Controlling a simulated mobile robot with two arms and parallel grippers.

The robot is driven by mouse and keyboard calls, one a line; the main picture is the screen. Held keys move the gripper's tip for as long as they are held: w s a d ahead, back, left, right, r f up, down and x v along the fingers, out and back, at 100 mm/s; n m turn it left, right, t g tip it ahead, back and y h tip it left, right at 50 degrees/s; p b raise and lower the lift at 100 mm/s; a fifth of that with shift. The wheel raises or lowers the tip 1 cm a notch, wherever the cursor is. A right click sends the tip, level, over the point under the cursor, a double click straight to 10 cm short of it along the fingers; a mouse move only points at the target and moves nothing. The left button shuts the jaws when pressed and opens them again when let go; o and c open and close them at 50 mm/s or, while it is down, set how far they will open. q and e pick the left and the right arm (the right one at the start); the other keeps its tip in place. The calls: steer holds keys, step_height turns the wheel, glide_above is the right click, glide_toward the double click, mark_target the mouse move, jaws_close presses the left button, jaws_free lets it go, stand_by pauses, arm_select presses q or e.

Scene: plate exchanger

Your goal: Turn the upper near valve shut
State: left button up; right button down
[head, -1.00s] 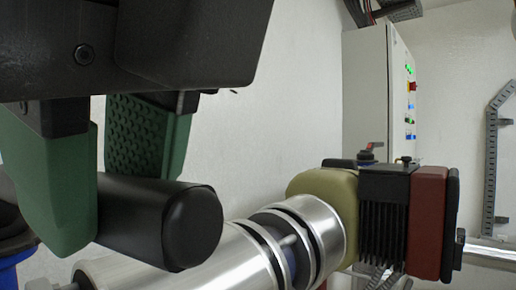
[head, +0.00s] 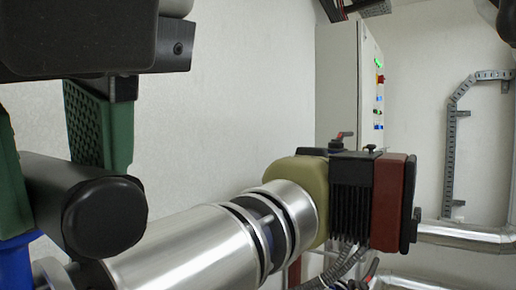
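A black, round-ended valve handle (head: 90,210) lies at the lower left of the head view, pointing toward me and to the right. A blue part (head: 18,262) shows below the handle at the left edge.
A shiny metal pipe (head: 185,250) runs beside the handle to a beige, black and dark-red actuator (head: 385,205) on the right. A grey control cabinet (head: 337,85) stands behind it. The white wall between is bare.

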steer(key=c, duration=1.1)
jaws_free()
steer(key=shift+r, duration=0.15)
steer(key=shift+c, duration=0.2)
steer(key=shift+o, duration=1.1)
steer(key=shift+s+a, duration=0.1)
steer(key=shift+a, duration=0.15)
steer(key=shift+s+d+r, duration=0.1)
steer(key=shift+d+r, duration=0.15)
steer(key=shift+r, duration=0.15)
steer(key=v, duration=1)
steer(key=shift+s+a, duration=0.1)
steer(key=shift+s, duration=0.05)
steer(key=shift+f, duration=0.1)
